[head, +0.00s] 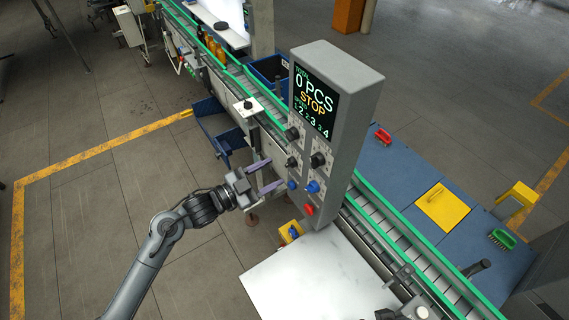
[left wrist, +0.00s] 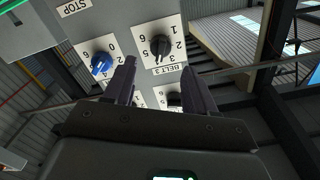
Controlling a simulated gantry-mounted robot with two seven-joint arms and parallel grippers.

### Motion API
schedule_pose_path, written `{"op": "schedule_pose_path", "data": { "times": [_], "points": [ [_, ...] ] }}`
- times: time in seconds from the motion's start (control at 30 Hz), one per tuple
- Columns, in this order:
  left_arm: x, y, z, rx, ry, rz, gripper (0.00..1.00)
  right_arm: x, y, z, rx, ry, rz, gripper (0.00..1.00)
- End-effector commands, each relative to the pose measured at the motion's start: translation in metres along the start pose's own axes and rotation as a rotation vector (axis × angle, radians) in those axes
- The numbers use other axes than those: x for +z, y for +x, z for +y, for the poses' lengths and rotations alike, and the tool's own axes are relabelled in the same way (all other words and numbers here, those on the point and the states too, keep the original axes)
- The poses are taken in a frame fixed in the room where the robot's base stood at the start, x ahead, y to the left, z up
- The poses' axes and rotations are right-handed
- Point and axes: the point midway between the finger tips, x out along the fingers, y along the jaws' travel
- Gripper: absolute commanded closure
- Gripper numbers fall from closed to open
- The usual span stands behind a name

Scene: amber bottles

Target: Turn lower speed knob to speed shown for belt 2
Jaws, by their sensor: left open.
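The grey control box (head: 347,110) stands over the conveyor. Its display (head: 314,100) reads 0 PCS and STOP, with a bottom row that appears to pair small 1, 2, 3 with large 2, 3, 4. Black knobs (head: 318,160) and blue knobs (head: 313,187) sit below it. My left gripper (head: 266,177) is open and empty, in front of the knobs.
A red button (head: 308,209) is low on the box. A white table (head: 315,275) lies below. The green-edged conveyor (head: 385,235) runs behind the box. Amber bottles (head: 216,48) stand on its far end. Floor left of the box is open.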

Motion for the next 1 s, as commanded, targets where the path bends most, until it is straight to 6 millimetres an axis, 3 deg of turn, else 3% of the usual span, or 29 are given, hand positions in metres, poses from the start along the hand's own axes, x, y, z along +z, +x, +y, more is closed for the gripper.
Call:
{"op": "schedule_pose_path", "data": {
  "times": [0.3, 0.77, 1.0],
  "points": [
    [-0.001, 0.042, -0.001, -0.001, -0.002, 0.0, 0.44, -0.003, -0.008, 0.003, 0.009, -0.009, 0.001, 0.58],
    [0.0, 0.052, 0.0, 0.0, 0.0, 0.0, 0.44, -0.004, -0.009, 0.003, 0.008, -0.009, 0.001, 0.58],
    [0.0, 0.052, 0.0, 0.0, 0.0, -0.001, 0.78, -0.004, -0.009, 0.002, 0.004, -0.003, 0.002, 0.58]
  ]
}}
